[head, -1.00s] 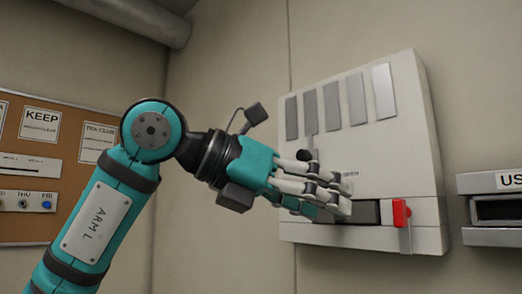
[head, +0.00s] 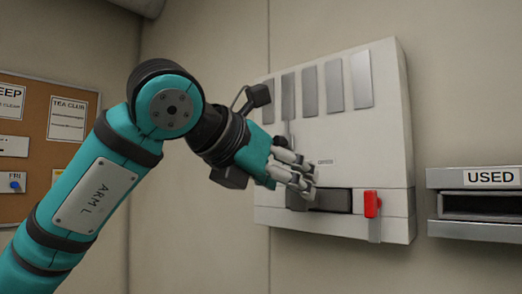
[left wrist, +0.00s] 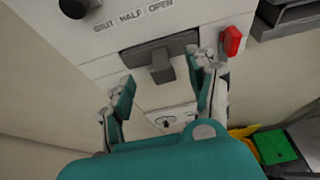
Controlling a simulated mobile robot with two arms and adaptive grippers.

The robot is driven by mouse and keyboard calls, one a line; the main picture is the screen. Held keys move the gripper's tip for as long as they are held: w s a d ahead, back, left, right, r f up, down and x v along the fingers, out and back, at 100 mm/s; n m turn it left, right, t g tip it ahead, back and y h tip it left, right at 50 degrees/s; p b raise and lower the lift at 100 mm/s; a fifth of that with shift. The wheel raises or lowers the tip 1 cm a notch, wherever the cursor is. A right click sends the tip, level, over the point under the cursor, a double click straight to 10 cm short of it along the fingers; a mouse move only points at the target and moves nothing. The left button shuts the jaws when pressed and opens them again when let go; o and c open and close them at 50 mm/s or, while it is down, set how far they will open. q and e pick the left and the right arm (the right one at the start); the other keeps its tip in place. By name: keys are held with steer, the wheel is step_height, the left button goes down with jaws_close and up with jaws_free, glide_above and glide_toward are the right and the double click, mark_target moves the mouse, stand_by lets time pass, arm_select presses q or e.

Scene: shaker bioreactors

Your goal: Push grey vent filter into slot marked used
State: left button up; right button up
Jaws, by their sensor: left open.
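A dark grey insert sits in the recess of the white wall unit (head: 390,120). A grey block (left wrist: 161,68) sticks out from it in the left wrist view; it may be the grey vent filter, but I cannot tell for sure. My left gripper (head: 298,178) is in front of the recess at the unit's lower part. In the left wrist view its open fingers (left wrist: 165,80) are on either side of the block, with gaps visible and nothing held. The slot marked USED (head: 485,204) is on the wall at the right and looks dark and empty. My right gripper is not in view.
A red latch (head: 373,204) juts out just right of the recess; it also shows in the left wrist view (left wrist: 232,41). A black knob (left wrist: 75,6) is above left. A corkboard (head: 62,150) hangs at far left. Green and yellow items (left wrist: 275,146) lie low right.

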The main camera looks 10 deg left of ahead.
mark_target(297, 195)
arm_select(q)
steer(key=p+x, duration=0.2)
steer(key=x, duration=0.3)
steer(key=shift+w+d, duration=0.15)
steer(key=shift+w, duration=0.05)
steer(key=shift+w+d+f, duration=0.2)
steer(key=shift+w+f, duration=0.1)
jaws_close()
steer(key=shift+s, duration=0.1)
steer(key=shift+s+a+b, duration=0.45)
steer(key=shift+s+b, duration=0.1)
steer(key=shift+b, duration=0.05)
steer(key=shift+s+a, duration=0.1)
